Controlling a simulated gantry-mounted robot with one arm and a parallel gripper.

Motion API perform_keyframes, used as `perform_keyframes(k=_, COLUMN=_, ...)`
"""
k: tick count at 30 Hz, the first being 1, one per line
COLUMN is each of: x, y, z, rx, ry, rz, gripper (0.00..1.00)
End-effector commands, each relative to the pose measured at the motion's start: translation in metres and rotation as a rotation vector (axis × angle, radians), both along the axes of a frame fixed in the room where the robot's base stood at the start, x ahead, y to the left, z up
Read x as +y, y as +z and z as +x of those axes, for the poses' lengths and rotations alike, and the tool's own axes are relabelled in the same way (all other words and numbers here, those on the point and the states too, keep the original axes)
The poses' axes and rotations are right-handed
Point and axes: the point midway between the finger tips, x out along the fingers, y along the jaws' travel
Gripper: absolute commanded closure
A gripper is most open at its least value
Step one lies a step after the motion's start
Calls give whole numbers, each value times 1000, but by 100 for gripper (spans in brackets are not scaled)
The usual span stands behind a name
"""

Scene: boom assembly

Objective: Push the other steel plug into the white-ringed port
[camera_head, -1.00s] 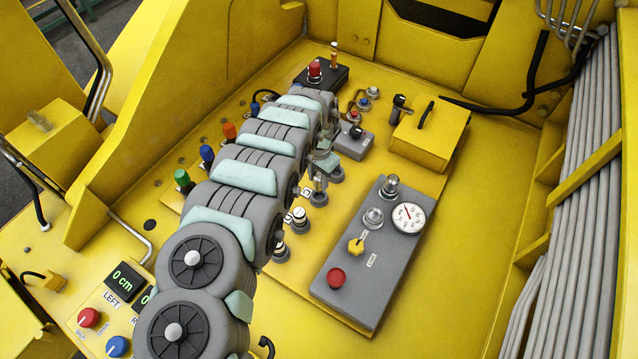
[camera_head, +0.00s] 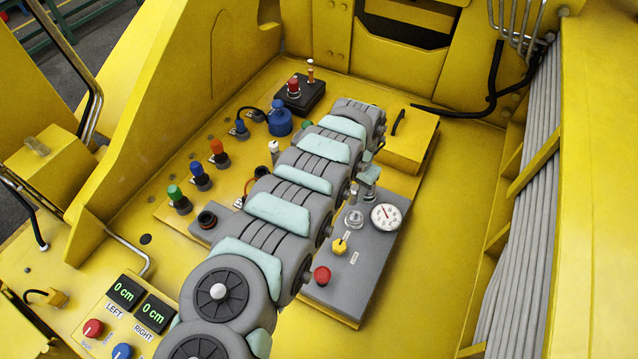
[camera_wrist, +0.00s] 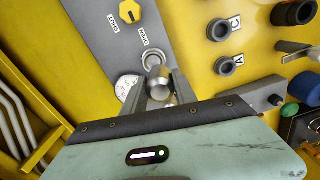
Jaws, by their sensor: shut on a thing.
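My gripper (camera_wrist: 160,92) is shut on a steel plug (camera_wrist: 158,83), a short metal cylinder seen end-on between the fingers in the wrist view. In the head view my gripper (camera_head: 362,184) is over the grey valve panel (camera_head: 338,283), and the steel piece (camera_head: 354,197) shows just under it. A pale ring-shaped fitting (camera_wrist: 152,57) lies right beside the plug; it also shows in the head view (camera_head: 353,220). I cannot tell whether it is the white-ringed port, or whether the plug still touches the panel.
A round gauge (camera_head: 386,217), yellow valve knob (camera_head: 339,245) and red button (camera_head: 322,275) crowd the panel. Dark-ringed ports marked C (camera_wrist: 219,30) and A (camera_wrist: 227,65) are on the yellow deck. Colored-capped plugs stand left, and a yellow box (camera_head: 408,145) behind.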

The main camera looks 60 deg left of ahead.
Motion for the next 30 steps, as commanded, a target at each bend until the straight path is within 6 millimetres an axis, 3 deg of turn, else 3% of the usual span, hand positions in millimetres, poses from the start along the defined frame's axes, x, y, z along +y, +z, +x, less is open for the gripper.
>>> perform_keyframes(k=3, x=-15, y=4, z=10, rx=1, ry=-7, rz=-3, gripper=100)
perform_keyframes(k=11, x=-16, y=-6, z=13, rx=-1, ry=-6, rz=-1, gripper=100)
perform_keyframes(k=30, x=-16, y=-63, z=12, rx=-1, ry=-7, rz=0, gripper=100)
